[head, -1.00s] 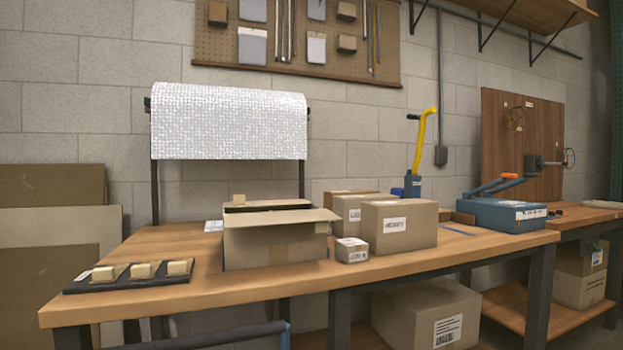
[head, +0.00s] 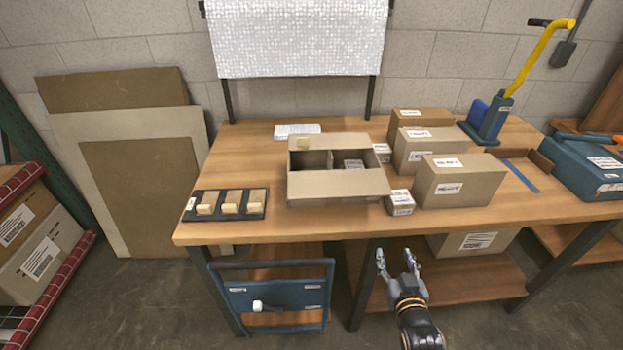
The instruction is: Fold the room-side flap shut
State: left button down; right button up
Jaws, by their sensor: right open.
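The open cardboard box (head: 292,190) stands on the workbench (head: 245,150), left of the sealed cartons. Its room-side flap (head: 338,184) is folded outward along the near edge, sloping toward me and covering most of the near wall. The inside shows dark, with an upright divider and a labelled item (head: 353,164) in it. My right gripper (head: 396,254) is open and empty, low in front of the bench and right of the box. My left gripper is not in view.
A small labelled carton (head: 400,202) stands close to the box's right, with larger cartons (head: 458,184) beyond. A dark tray with tan blocks (head: 229,204) lies to the left. A blue cart (head: 276,297) stands in front of the bench.

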aim_at(373, 197)
jog(key=a+r+t+y, duration=0.2)
jog(key=a+r+t, duration=0.3)
jog(key=r+t, duration=0.2)
jog(key=shift+n, duration=0.4)
jog(key=p+x, duration=0.1)
jog(key=x, duration=0.9)
jog(key=shift+r, duration=0.15)
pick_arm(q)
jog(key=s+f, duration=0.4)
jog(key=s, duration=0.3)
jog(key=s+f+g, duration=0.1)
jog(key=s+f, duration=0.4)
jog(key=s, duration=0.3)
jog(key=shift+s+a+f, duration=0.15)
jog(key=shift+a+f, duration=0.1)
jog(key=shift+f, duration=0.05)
pick_arm(e)
grip_shut()
jog(key=shift+d, duration=0.1)
